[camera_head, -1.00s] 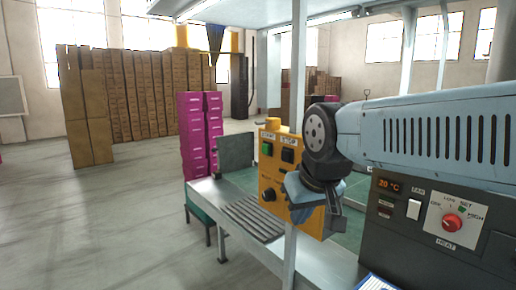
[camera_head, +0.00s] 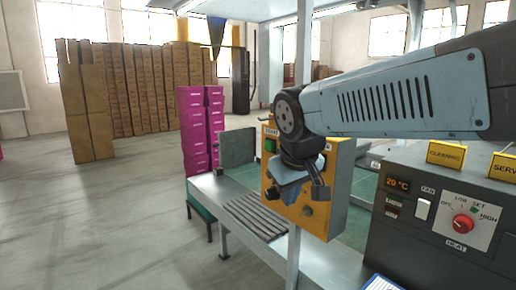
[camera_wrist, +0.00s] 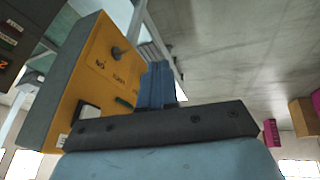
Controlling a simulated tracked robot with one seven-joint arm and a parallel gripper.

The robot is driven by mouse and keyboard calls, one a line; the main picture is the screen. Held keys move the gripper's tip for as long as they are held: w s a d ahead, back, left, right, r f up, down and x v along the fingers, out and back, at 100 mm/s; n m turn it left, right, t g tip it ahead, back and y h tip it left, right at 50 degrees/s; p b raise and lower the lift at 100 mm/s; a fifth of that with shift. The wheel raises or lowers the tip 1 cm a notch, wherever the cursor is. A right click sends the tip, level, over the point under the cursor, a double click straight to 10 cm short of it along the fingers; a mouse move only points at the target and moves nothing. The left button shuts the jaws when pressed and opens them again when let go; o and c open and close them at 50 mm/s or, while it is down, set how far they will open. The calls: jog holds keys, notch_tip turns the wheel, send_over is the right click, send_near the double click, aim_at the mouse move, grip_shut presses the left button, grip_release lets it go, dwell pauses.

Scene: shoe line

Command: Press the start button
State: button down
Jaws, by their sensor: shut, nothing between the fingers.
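In the wrist view the box (camera_wrist: 75,90) appears turned over at left, with a green button (camera_wrist: 124,102) close to my fingers. My gripper (camera_head: 286,190) is in front of the box's face, below the start button in the head view. In the wrist view its blue fingers (camera_wrist: 158,72) are together and empty, beside the box face. Contact cannot be told. My arm hides the stop button in the head view.
A grey heater panel (camera_head: 440,215) with a red knob (camera_head: 463,223) stands at right. Magenta boxes (camera_head: 194,130) and cardboard stacks (camera_head: 150,95) stand behind. The floor at left is clear.

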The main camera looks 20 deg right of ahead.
aim_at(269, 146)
jog(key=w+a+r+n+h, duration=0.1)
jog(key=w+a+n+h, duration=0.1)
jog(key=w, duration=0.5)
jog(key=w+a+r+n+t+h, duration=0.1)
jog(key=w+n, duration=0.3)
jog(key=w, duration=0.4)
jog(key=w+a+r+n+h, duration=0.1)
jog(key=w+a+n+h, duration=0.2)
jog(key=w, duration=0.5)
jog(key=shift+a, duration=0.2)
jog(key=shift+d, duration=0.1)
jog(key=w+d, duration=0.2)
jog(key=d, duration=0.6)
jog(key=shift+w, duration=0.4)
jog(key=shift+d, duration=0.15)
dwell(0.5)
jog(key=shift+w+d, duration=0.2)
jog(key=shift+d, duration=0.15)
